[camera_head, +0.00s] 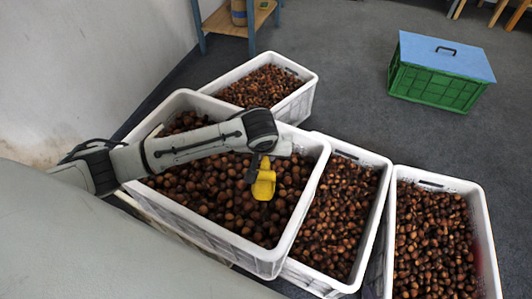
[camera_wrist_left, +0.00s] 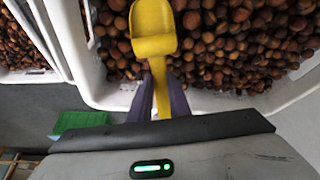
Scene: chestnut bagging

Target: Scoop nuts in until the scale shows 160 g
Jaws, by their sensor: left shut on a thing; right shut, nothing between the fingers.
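My left gripper (camera_head: 254,168) is shut on the handle of a yellow scoop (camera_head: 264,184). The scoop hangs over the large white crate of chestnuts (camera_head: 262,262). In the left wrist view, the scoop (camera_wrist_left: 153,30) shows its bowl with no nuts visible in it, and the purple-grey fingers (camera_wrist_left: 161,100) lie on both sides of its handle. Brown nuts (camera_wrist_left: 225,45) fill the crate behind it. I cannot tell whether the scoop touches the nuts. No scale or bag is in view, and my right gripper is not in view.
More white crates of nuts stand behind (camera_head: 305,88) and to the right (camera_head: 345,147), with another at far right (camera_head: 440,180). A green crate with a blue lid (camera_head: 440,75) stands on the grey floor. A table leg (camera_head: 250,35) is at the back.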

